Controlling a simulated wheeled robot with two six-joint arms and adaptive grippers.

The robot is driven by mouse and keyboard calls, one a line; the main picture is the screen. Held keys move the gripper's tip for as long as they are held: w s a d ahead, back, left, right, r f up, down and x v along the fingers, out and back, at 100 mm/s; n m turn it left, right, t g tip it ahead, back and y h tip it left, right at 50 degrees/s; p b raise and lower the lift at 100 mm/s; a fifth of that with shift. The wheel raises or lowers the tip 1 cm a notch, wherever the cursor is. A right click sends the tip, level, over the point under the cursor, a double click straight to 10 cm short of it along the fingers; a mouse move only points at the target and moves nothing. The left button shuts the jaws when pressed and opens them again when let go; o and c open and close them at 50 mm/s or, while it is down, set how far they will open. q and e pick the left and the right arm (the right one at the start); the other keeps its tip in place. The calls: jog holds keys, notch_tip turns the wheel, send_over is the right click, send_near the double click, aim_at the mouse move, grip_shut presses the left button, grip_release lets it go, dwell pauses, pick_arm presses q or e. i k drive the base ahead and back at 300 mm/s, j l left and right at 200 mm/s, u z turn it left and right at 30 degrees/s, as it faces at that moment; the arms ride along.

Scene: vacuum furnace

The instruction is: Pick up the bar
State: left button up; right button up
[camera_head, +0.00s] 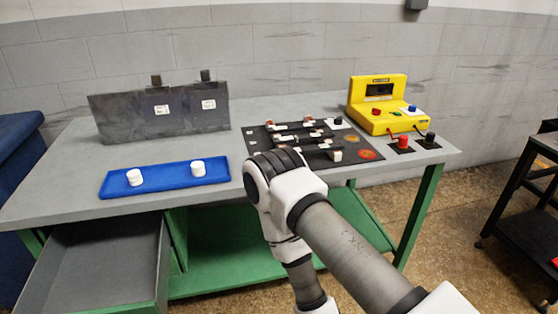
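A black board (352,143) lies on the grey table, right of its middle. Dark thin bars (298,138) lie on it, near several small white and brown blocks (307,121). Which of these is the task's bar I cannot tell; they are small in the picture. One of my arms comes in from the lower right, bends in front of the board's near left edge and goes down out of the picture. It hides part of the board and the table's front edge. Neither gripper shows.
A blue tray (155,183) with two white cylinders (198,168) lies left on the table (70,170). A dark upright panel (120,118) stands behind it. A yellow control box (375,118) stands right. An open drawer (70,250) juts out at lower left.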

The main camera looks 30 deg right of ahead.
aim_at(329, 134)
jog(key=z, duration=1.25)
jog(key=u, duration=0.35)
